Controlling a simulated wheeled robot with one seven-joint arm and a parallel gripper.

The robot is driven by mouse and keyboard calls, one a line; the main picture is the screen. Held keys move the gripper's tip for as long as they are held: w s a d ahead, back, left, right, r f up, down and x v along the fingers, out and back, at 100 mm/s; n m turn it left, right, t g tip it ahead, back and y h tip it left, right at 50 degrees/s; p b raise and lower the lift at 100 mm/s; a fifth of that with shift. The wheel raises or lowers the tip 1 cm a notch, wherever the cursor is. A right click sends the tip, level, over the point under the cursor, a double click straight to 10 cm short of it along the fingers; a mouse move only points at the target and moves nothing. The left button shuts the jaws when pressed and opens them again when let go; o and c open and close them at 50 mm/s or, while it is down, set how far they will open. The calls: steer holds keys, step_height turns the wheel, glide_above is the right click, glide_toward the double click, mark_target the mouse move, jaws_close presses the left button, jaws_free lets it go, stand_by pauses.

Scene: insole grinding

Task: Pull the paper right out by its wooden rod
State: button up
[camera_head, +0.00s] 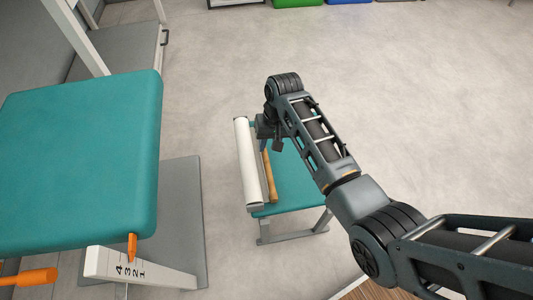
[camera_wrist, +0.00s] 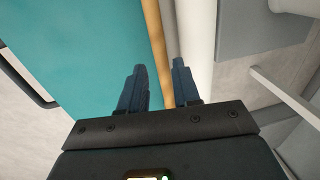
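The white paper roll (camera_head: 245,163) lies along the left edge of a small teal padded bench. The wooden rod (camera_head: 269,176) runs alongside the roll, just to its right. In the wrist view the rod (camera_wrist: 155,37) passes between the two fingers of my gripper (camera_wrist: 160,83), with the white paper (camera_wrist: 197,40) close to the right finger. My gripper is open, with visible gaps on both sides of the rod. In the head view my gripper (camera_head: 277,142) is over the far end of the bench, and its fingers are partly hidden by the wrist.
The small teal bench (camera_head: 297,185) stands on metal legs on a grey floor. A larger teal treatment table (camera_head: 80,165) with orange handles (camera_head: 131,246) stands to the left. The floor to the right and behind is clear, with green and blue boxes (camera_head: 297,3) at the back.

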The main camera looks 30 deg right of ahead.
mark_target(266, 155)
steer(key=f, duration=0.1)
steer(key=f+b, duration=0.1)
steer(key=f, duration=0.3)
steer(key=shift+w+a, duration=0.1)
steer(key=shift+a, duration=0.25)
steer(key=shift+r, duration=0.1)
jaws_close()
